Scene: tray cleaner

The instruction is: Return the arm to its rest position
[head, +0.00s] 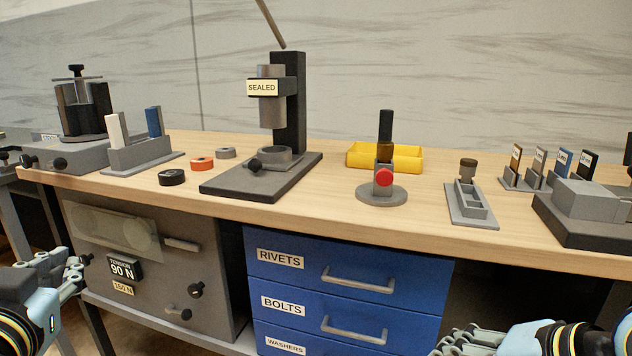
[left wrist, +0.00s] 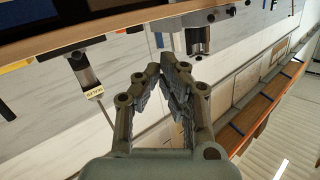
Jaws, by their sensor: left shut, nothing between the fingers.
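My left gripper (head: 76,264) is at the lower left of the head view, in front of the grey cabinet and below the bench top. In the left wrist view, the left gripper (left wrist: 168,68) has its fingers closed together with nothing between them. My right gripper (head: 455,343) is at the bottom edge of the head view, in front of the dark gap beside the blue drawers. Its fingertips are partly cut off, so its opening is unclear.
The wooden bench (head: 330,215) carries a press labelled SEALED (head: 288,110), a red-button stand (head: 383,180), a yellow tray (head: 405,158) and rings (head: 203,164). Below are blue drawers (head: 345,250) and a grey cabinet (head: 150,290) with protruding handles. The bench front strip is mostly clear.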

